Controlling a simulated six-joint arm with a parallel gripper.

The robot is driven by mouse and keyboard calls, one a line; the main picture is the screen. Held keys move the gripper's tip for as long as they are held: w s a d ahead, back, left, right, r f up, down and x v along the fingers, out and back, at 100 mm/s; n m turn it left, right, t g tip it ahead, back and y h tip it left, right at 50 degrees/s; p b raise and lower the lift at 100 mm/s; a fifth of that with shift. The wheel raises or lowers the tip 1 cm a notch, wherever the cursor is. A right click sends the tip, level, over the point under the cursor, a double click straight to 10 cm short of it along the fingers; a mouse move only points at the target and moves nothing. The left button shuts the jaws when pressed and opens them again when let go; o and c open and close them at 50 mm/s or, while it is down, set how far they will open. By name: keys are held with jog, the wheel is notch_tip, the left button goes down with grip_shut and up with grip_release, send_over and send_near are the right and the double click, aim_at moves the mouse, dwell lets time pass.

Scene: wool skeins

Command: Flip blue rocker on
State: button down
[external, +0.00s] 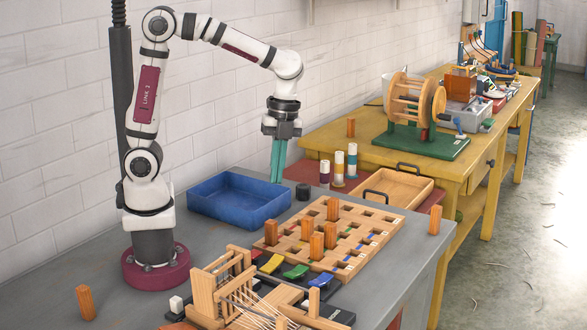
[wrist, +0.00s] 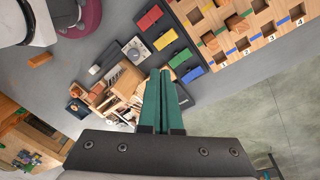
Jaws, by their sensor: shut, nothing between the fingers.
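The blue rocker (external: 320,280) is the last of several coloured rockers on a dark panel, at the right end of the row in the external view. In the wrist view the blue rocker (wrist: 193,75) lies just right of my fingertips. I cannot tell which way it is tilted. My gripper (external: 278,180) has long green fingers pointing down over the blue tray's far side in the external view. In the wrist view my gripper (wrist: 160,71) shows its fingers shut together, holding nothing.
The green (external: 295,272), yellow (external: 271,263) and red (wrist: 149,18) rockers share the panel. A wooden loom (external: 205,293) stands close in front. A pegged board (external: 375,222) with orange blocks lies behind the panel. A blue tray (external: 207,207) stands at the back left.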

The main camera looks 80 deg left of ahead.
aim_at(316, 282)
jog(key=w+d+f+m+g+h, duration=0.1)
jog(key=w+d+f+m, duration=0.5)
jog(key=w+d+m, duration=0.2)
jog(key=shift+w+m+h, duration=0.4)
jog(key=shift+w+m, duration=0.1)
jog(key=shift+w, duration=0.45)
jog(key=x, duration=1.4)
jog(key=shift+s+a, duration=0.1)
jog(key=shift+s, duration=0.05)
jog(key=shift+s+f+y, duration=0.15)
jog(key=shift+f+y, duration=0.05)
jog(key=shift+y, duration=0.1)
